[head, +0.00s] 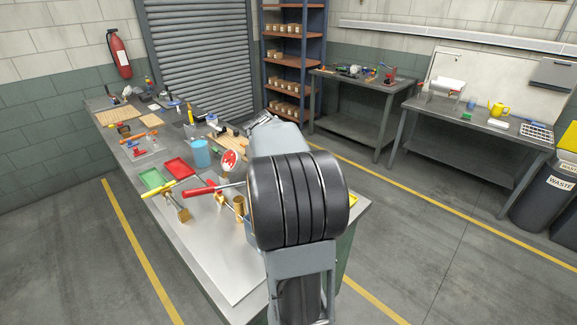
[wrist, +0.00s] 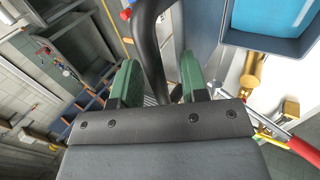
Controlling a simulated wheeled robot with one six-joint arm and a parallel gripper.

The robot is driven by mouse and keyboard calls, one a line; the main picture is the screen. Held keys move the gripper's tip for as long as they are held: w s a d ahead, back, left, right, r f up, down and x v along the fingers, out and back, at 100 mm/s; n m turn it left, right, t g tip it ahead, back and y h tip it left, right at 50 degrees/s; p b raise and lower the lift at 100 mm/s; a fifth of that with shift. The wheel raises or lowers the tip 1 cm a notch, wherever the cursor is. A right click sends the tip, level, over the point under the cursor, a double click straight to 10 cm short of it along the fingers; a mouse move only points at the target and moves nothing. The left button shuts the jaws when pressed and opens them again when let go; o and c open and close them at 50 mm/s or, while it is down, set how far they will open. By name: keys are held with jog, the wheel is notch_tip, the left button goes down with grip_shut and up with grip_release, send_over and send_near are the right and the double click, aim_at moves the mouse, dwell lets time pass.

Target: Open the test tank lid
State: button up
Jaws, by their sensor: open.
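In the wrist view, my gripper (wrist: 160,78) shows two green finger pads, apart and holding nothing. A thick black curved bar or tube (wrist: 146,40) passes in line with the gap between them; I cannot tell whether it touches them or is the lid's handle. A blue-grey box with bright blue inside its frame (wrist: 275,42), likely the test tank, is at the upper right. A blue-grey panel (wrist: 207,40) lies between it and the fingers; I cannot tell if this is the lid. In the head view, my arm hides the gripper and the tank.
The long workbench (head: 225,262) holds a red tray (head: 179,170), a green tray (head: 153,179), a blue cup (head: 201,153), a red-handled tool (head: 200,190) and brass fittings (head: 177,207). Brass parts (wrist: 251,70) are right of the gripper. Its near end has bare surface.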

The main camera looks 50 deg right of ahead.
jog(key=shift+r, duration=0.1)
jog(key=b+v, duration=0.1)
jog(key=v, duration=1.2)
jog(key=shift+a+r+b, duration=0.25)
jog(key=shift+r+b, duration=0.05)
jog(key=a+f+m+t+y, duration=0.1)
jog(key=a+f+t+y, duration=0.2)
jog(key=a+f, duration=0.65)
jog(key=s+a+f+t+y, duration=0.1)
jog(key=s+a+f, duration=0.2)
jog(key=a, duration=0.5)
jog(key=s+a+f+n+t+y, duration=0.1)
jog(key=s+a+f+y, duration=0.1)
jog(key=s+a, duration=0.3)
jog(key=shift+s+a+f+n, duration=0.15)
jog(key=shift+a+f+n, duration=0.25)
jog(key=shift+a, duration=1.4)
